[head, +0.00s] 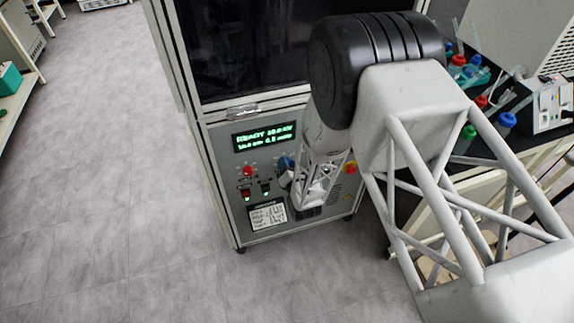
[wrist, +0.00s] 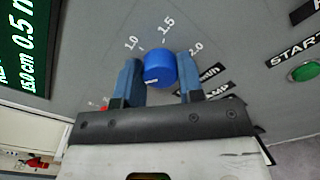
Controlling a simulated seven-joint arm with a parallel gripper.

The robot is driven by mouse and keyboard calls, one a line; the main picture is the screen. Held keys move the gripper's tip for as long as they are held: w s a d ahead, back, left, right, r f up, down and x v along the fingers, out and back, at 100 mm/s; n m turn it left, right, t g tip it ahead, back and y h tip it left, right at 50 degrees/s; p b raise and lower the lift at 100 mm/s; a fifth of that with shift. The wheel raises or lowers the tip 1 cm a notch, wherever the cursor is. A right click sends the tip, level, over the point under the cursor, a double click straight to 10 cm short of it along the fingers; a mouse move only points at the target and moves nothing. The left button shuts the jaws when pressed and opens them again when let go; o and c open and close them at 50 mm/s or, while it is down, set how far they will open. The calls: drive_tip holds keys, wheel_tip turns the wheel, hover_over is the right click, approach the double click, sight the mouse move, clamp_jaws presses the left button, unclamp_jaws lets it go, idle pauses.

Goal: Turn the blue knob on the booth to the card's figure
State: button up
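The blue knob (wrist: 160,70) is on the grey booth panel (wrist: 230,30). Scale figures 1.0, 1.5 and 2.0 are printed around it. My gripper (wrist: 161,75) has one dark blue finger on each side of the knob, with little or no gap. I cannot tell whether the fingers press on it. A small pale mark shows on the knob's lower left; no clear pointer shows. In the head view, my gripper (head: 291,172) is at the panel and the knob is mostly hidden. The card (head: 267,214) is low on the panel, its writing too small to read.
A green-lit display (head: 264,137) is above the controls. A red knob (head: 247,171) and two small switches are to the left. A green START button (wrist: 305,71) is right of the blue knob. A bench (head: 540,150) with several coloured-cap bottles stands right.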

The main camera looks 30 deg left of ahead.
drive_tip(key=shift+c, duration=1.3)
drive_tip(key=shift+m, duration=0.5)
drive_tip(key=m, duration=3.5)
